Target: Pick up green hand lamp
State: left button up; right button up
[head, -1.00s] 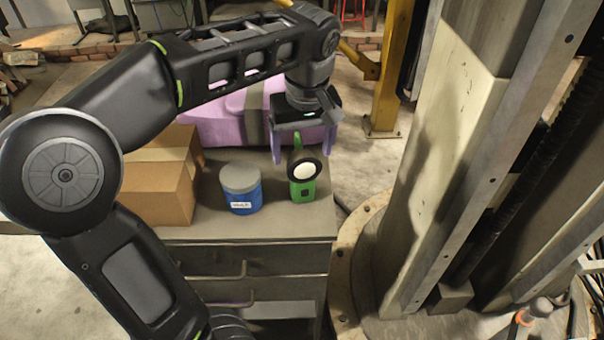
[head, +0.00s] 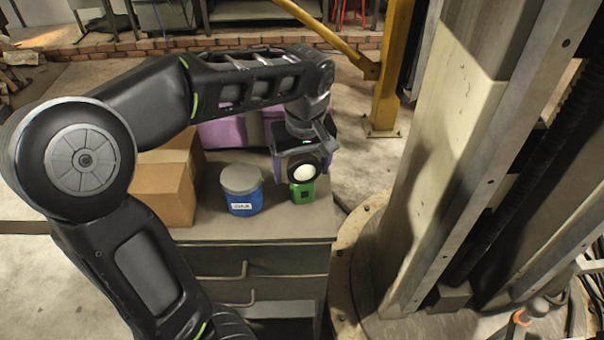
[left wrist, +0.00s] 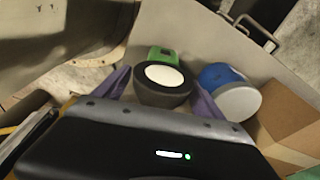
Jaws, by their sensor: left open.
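The green hand lamp (head: 303,190) stands upright on the cabinet top near its right edge. Its round black head with a white lens (head: 304,172) faces the head camera. My left gripper (head: 302,176) is lowered over the lamp from above, its purple fingers open on either side of the lamp's head. In the left wrist view the lamp (left wrist: 163,84) sits between the two purple fingers, with a gap on each side. My right gripper is not in view.
A blue tub with a grey lid (head: 242,191) stands just left of the lamp. A cardboard box (head: 165,185) is further left. A purple case (head: 222,133) lies behind. The thick column (head: 450,130) rises to the right, past the cabinet's edge.

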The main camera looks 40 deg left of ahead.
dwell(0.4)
pick_arm(q)
jog(key=c, duration=1.7)
jog(key=shift+r, duration=0.15)
jog(key=shift+c, duration=0.2)
notch_tip(320, 180, up, 7)
jog(key=shift+w+f+b, duration=0.1)
jog(key=shift+f+b, duration=0.05)
jog(key=shift+b, duration=0.2)
notch_tip(320, 180, up, 3)
jog(key=shift+r+p, duration=0.1)
jog(key=shift+p, duration=1.05)
